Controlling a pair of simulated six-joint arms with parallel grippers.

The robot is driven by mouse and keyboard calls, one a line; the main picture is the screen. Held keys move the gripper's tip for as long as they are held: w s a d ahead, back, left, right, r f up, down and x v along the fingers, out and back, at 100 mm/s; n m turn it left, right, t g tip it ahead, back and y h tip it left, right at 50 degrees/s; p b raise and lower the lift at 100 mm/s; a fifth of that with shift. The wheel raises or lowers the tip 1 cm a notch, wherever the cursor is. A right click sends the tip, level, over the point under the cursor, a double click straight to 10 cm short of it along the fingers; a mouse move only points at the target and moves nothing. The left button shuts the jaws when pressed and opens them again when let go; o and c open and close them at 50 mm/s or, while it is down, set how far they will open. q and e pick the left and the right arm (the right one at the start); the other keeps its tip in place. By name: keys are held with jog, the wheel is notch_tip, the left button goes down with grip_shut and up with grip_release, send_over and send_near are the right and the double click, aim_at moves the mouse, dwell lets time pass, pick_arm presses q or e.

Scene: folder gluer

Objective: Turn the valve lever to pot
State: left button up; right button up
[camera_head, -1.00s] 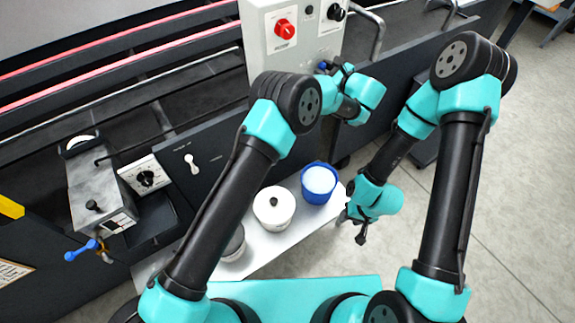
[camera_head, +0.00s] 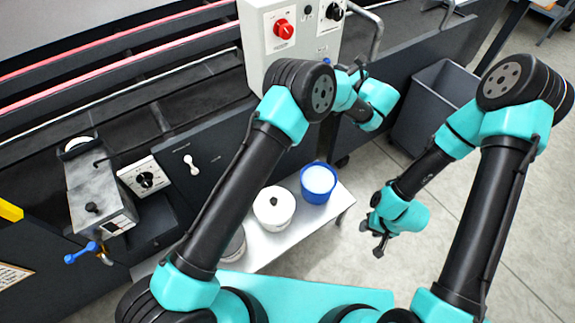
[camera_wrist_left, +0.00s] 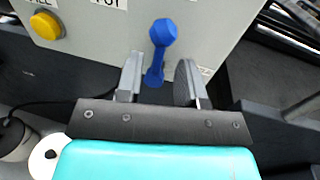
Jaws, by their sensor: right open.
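The blue valve lever (camera_wrist_left: 160,50) shows in the left wrist view, on a light grey panel box (camera_wrist_left: 100,35) with a "POT" label near the top edge. My left gripper (camera_wrist_left: 157,82) is open, with one finger on each side of the lever and gaps visible between. In the head view my left wrist is in front of the grey panel box (camera_head: 262,50), and the lever is mostly hidden there. My right gripper (camera_head: 380,246) is open and empty, over the floor right of the small table.
A small table (camera_head: 265,250) carries a blue container (camera_head: 318,183) and a white lidded pot (camera_head: 273,208). A grey bin (camera_head: 432,108) stands behind my right arm. A metal glue unit (camera_head: 98,195) with a blue-handled tap (camera_head: 82,252) is at left.

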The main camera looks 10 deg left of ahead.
pick_arm(q)
jog(key=v, duration=1.3)
jog(key=a+f+n+g+h, duration=0.1)
jog(key=a+f+g+h, duration=0.4)
jog(key=a+f, duration=0.95)
jog(key=s+a+f+n+g+h, duration=0.5)
jog(key=s+a+f, duration=0.5)
jog(key=s+f, duration=0.2)
jog(key=n+g, duration=0.1)
jog(key=g, duration=0.1)
jog(key=shift+s+f+g, duration=0.25)
jog(key=shift+s+g, duration=0.1)
jog(key=shift+g, duration=0.05)
jog(key=shift+a, duration=0.1)
jog(key=o, duration=0.4)
jog(key=shift+w, duration=0.1)
jog(key=shift+c, duration=0.2)
jog(key=w+d+r+m+t+y, duration=0.25)
jog(key=w+d+r+t, duration=0.2)
jog(key=r, duration=0.25)
jog(key=w+d+r+m+t+y, duration=0.1)
jog(key=w+d+r+t+y, duration=0.2)
jog(key=w+d+r, duration=0.35)
jog(key=d+r+t+y, duration=0.3)
jog(key=d+r+t, duration=0.4)
jog(key=d+r, duration=0.5)
notch_tip(320, 180, up, 4)
jog(key=shift+s+d+f, duration=0.2)
jog(key=shift+f, duration=0.05)
